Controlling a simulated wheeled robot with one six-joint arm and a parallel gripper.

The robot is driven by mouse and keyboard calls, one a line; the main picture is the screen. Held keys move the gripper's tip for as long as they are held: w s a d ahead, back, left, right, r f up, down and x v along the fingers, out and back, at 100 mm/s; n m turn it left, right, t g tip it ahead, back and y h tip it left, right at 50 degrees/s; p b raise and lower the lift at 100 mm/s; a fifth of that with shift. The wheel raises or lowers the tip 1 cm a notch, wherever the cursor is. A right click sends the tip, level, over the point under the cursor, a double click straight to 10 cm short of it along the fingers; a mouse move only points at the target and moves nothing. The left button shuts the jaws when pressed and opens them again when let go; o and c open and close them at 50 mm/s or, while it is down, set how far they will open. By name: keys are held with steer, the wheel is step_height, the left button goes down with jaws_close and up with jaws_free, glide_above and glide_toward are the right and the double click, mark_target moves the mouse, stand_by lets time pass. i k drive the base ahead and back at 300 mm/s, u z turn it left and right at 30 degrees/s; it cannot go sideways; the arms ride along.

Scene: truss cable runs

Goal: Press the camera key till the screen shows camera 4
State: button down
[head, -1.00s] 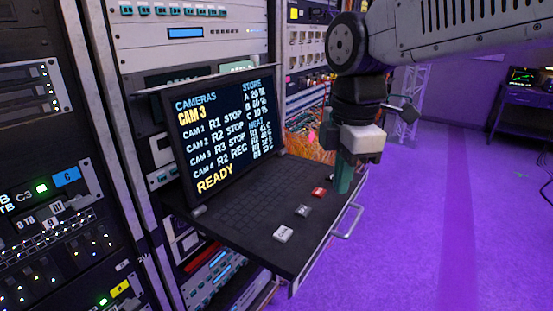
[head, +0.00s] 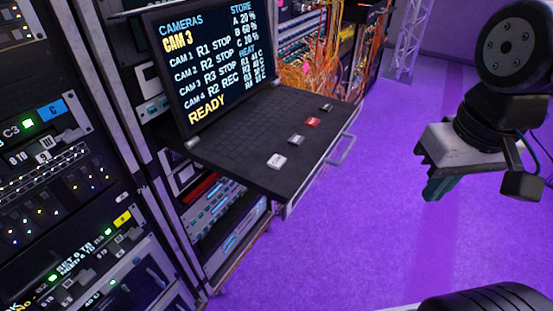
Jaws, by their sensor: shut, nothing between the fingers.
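The screen (head: 212,62) stands upright at the back of a pull-out keyboard tray in the rack. It reads CAMERAS, CAM 3 in yellow, a list for CAM 1 to CAM 4, and READY. On the tray's right part are a white key (head: 276,161), a grey key (head: 297,139), a red key (head: 313,122) and a dark key (head: 327,108). Their labels are too small to read surely. My gripper (head: 436,190) is shut and empty, its green fingers pointing down over the purple floor, well right of the tray and touching no key.
The tray (head: 235,172) has a front handle (head: 341,150) that sticks out. Rack units (head: 60,160) fill the left side. Orange cables (head: 300,75) hang behind the tray. A truss (head: 409,40) stands at the back. Purple floor (head: 330,240) is clear between tray and gripper.

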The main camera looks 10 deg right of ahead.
mark_target(276, 161)
steer(key=u, duration=3.2)
steer(key=k, duration=0.75)
steer(key=z, duration=1.55)
